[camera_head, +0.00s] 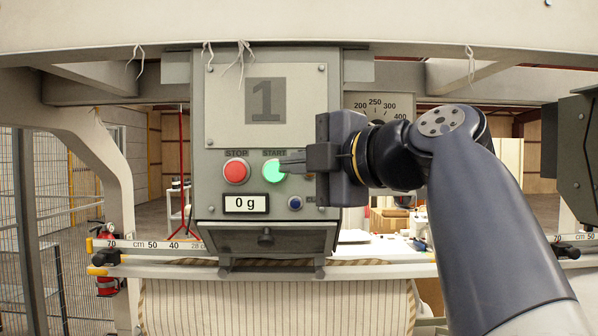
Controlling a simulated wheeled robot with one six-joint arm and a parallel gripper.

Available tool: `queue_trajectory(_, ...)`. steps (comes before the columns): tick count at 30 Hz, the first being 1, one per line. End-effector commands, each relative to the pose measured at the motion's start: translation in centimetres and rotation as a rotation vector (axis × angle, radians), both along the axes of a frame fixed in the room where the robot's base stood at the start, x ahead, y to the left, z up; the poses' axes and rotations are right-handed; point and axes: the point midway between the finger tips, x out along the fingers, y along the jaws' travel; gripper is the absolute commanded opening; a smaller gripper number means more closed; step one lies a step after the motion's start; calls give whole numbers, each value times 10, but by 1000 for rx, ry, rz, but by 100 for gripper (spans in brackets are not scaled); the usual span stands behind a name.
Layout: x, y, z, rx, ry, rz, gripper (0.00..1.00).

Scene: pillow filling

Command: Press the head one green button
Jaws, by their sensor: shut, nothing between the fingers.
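The head one panel (215,210) is a grey box with a large "1" on its plate. The green button (272,173) sits under the word START and looks brightly lit. My gripper (283,163) is shut and empty, reaching in from the right. Its fingertips overlap the right edge of the green button in the picture. I cannot tell whether they touch it. The gripper hides part of the panel's right side.
A red STOP button (236,171) is just left of the green one. Below are a "0 g" display (246,204) and a small blue button (295,203). A measuring rail (150,245) and striped fabric (270,308) lie beneath. Another dark box (577,155) stands far right.

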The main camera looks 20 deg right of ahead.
Motion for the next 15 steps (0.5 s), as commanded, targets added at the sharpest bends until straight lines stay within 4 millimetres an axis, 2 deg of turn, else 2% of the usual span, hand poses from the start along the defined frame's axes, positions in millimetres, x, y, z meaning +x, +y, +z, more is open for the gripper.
queue_trajectory(15,-52,-28,3,-2,1,-4,0)
